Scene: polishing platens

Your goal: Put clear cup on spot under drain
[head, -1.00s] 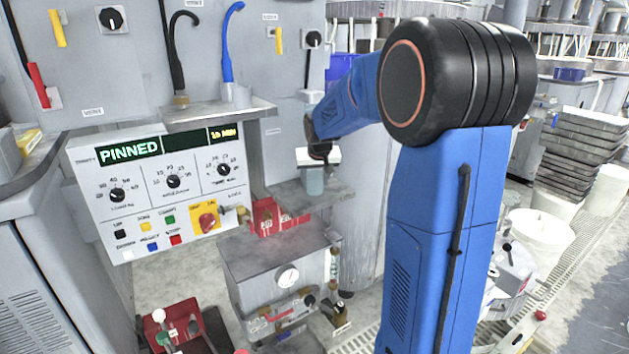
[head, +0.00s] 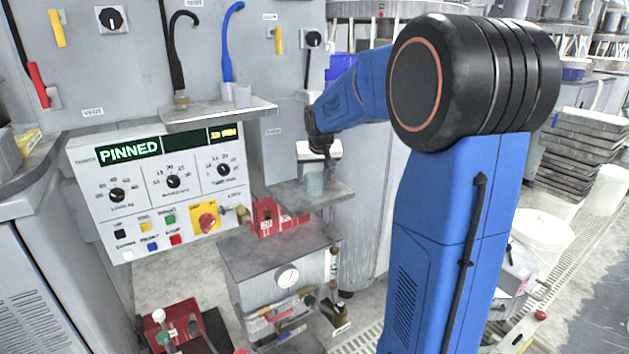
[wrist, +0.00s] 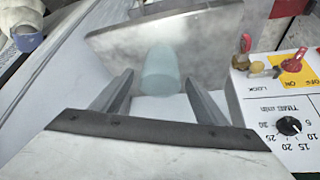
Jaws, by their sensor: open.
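The clear cup (head: 315,185) is a translucent pale teal cup on the small grey shelf (head: 338,194) right of the control panel. In the wrist view the cup (wrist: 160,72) shows between the two finger tips, with a gap visible on each side. My gripper (wrist: 158,82) is open and points toward the cup. In the head view the white gripper body (head: 320,150) is just above and behind the cup, and the fingers are hard to make out. I cannot tell which spot is the one under the drain.
A higher shelf (head: 205,117) on the left has a black hose (head: 176,60) and a blue hose (head: 225,50) above it, with small cups near them. The PINNED control panel (head: 160,190) is below. A red block (head: 270,218) sits by the lower shelf, above a grey box with a gauge.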

